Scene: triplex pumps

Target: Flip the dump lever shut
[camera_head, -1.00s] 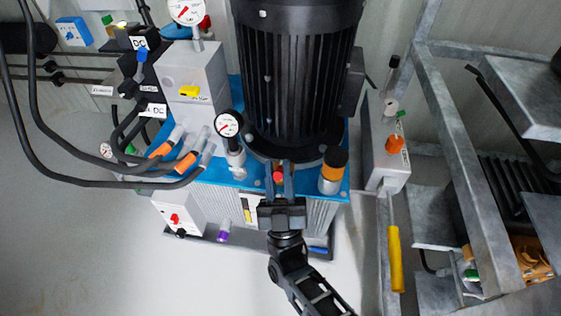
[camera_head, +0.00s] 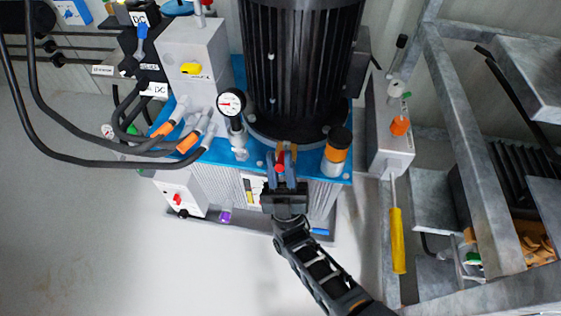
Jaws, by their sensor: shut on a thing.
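A small red lever (camera_head: 280,161) stands at the front edge of the blue pump deck, just below the black ribbed motor. My gripper (camera_head: 279,168) reaches up from below, with its two fingers on either side of the red lever, and is shut on it. The lower part of the lever is hidden by the fingers. No readable label shows beside it, so I cannot tell from print that it is the dump lever. A small brass-coloured part (camera_head: 294,152) shows just right of the fingertips.
A pressure gauge (camera_head: 230,103) stands left of my gripper, and an orange-and-black cap (camera_head: 337,150) right of it. Black hoses (camera_head: 90,157) loop at the left. A grey metal frame (camera_head: 455,150) and a yellow handle (camera_head: 397,240) stand at the right. Open floor lies in front.

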